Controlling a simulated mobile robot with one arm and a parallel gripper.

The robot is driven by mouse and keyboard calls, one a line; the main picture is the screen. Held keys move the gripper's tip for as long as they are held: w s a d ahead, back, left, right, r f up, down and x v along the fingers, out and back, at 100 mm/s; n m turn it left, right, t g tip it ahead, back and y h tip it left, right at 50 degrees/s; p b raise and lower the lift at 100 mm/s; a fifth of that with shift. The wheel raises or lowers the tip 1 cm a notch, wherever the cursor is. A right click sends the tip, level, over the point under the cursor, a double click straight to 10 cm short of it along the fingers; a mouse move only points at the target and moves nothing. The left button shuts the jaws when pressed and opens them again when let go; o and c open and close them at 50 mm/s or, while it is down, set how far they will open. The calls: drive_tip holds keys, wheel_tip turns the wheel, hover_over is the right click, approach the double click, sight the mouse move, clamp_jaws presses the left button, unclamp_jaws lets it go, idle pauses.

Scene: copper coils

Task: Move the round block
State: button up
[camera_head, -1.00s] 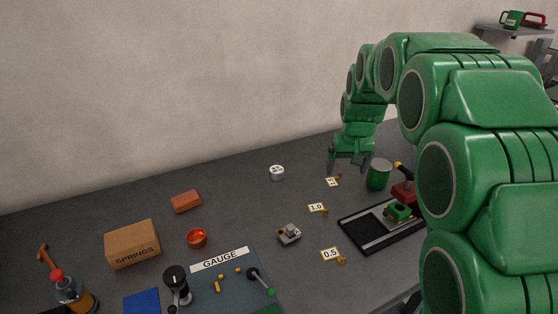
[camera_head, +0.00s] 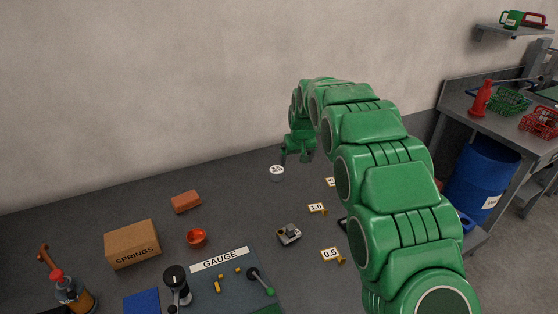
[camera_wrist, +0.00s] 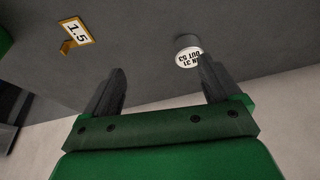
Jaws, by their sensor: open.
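The round block (camera_head: 277,174) is a short pale cylinder with dark marks on its top. It stands on the dark bench near the wall, and it also shows in the wrist view (camera_wrist: 187,48) with printed lettering on its face. My gripper (camera_head: 296,160) is open and empty, a little above and to the right of the block in the head view. In the wrist view my gripper (camera_wrist: 162,70) has its fingers wide apart. The block lies beyond the fingertips, closer to the right finger, whose tip overlaps its edge. I cannot tell the exact height gap.
A 1.5 label (camera_wrist: 75,32) stands near the block. Labels 1.0 (camera_head: 316,208) and 0.5 (camera_head: 331,254), a grey block (camera_head: 289,234), a red bowl (camera_head: 196,238), an orange brick (camera_head: 186,201) and a SPRINGS box (camera_head: 132,245) are on the bench. My arm hides the bench's right part.

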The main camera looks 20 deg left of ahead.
drive_tip(key=n, duration=0.1)
hover_over(277, 170)
drive_tip(key=s+d, duration=0.2)
drive_tip(key=shift+y, duration=0.4)
drive_tip(key=f, duration=0.4)
drive_tip(key=shift+a, duration=0.25)
drive_tip(key=shift+f, duration=0.15)
drive_tip(key=shift+x, duration=3.7)
drive_tip(key=shift+w, duration=0.2)
drive_tip(key=c, duration=1.3)
drive_tip(key=shift+s+a, duration=7.05)
drive_tip(key=shift+s, duration=0.05)
